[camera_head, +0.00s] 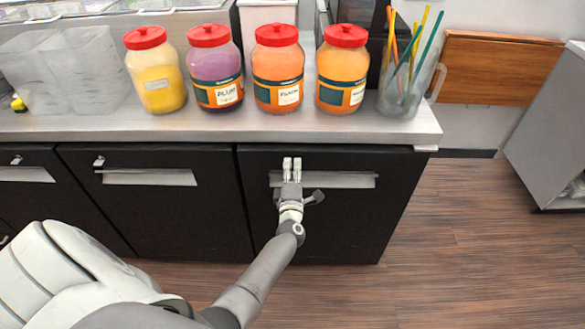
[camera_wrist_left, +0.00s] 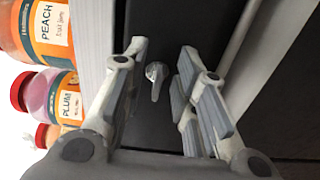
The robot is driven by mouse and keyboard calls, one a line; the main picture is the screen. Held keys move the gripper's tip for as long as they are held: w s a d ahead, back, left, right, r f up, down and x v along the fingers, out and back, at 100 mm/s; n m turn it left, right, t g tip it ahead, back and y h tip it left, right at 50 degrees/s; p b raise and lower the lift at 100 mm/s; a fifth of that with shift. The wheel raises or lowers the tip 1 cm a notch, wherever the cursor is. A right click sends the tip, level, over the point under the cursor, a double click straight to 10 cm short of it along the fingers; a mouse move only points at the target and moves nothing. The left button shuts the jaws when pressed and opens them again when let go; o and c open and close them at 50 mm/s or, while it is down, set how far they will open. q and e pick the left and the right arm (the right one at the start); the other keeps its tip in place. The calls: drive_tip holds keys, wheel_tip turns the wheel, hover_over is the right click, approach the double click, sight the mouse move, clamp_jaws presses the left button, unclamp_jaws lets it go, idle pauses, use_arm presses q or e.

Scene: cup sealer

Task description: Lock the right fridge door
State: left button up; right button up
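The right fridge door (camera_head: 345,225) is black with a silver handle strip (camera_head: 345,181) and looks closed. My left gripper (camera_head: 292,164) is in front of the upper left part of this door, fingers pointing at it. In the left wrist view a small silver lock knob (camera_wrist_left: 156,78) sits on the dark door face, between the two fingers of my left gripper (camera_wrist_left: 164,62). The fingers are apart, with gaps on both sides of the knob. In the head view the gripper hides this knob. My right gripper is not in view.
Jars with red lids (camera_head: 277,75) and a cup of coloured sticks (camera_head: 402,95) stand on the counter (camera_head: 220,128) above the doors. The middle door (camera_head: 160,215) has its own small lock (camera_head: 99,161). The wooden floor (camera_head: 480,250) to the right is clear.

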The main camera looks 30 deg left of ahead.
use_arm(q)
drive_tip(key=v, duration=1.1)
drive_tip(key=shift+s, duration=0.15)
drive_tip(key=s+d+f+m+g+h, duration=0.2)
drive_tip(key=s+d+f+m+h, duration=0.25)
drive_tip(key=f, duration=0.45)
drive_tip(key=s+d+f+m+g+h, duration=0.1)
drive_tip(key=s+d+f+m+h, duration=0.1)
drive_tip(key=s+d+f+m, duration=0.45)
drive_tip(key=s+d+f+m+g+h, duration=0.15)
drive_tip(key=s+f+m+h, duration=0.35)
drive_tip(key=f, duration=0.8)
drive_tip(key=s+a+f+m+g, duration=0.1)
drive_tip(key=s+f+m+g, duration=0.2)
drive_tip(key=s, duration=0.6)
drive_tip(key=s+a+f+m+g+y, duration=0.1)
drive_tip(key=s+a+f+m+g, duration=0.1)
drive_tip(key=s, duration=0.7)
drive_tip(key=s+a+f+m+g+y, duration=0.1)
drive_tip(key=s+f+m+g, duration=0.3)
drive_tip(key=s+f, duration=0.4)
drive_tip(key=shift+s+a+m+g, duration=0.35)
drive_tip(key=shift+s+a+m, duration=0.4)
drive_tip(key=shift+s+m, duration=0.1)
drive_tip(key=shift+f, duration=0.1)
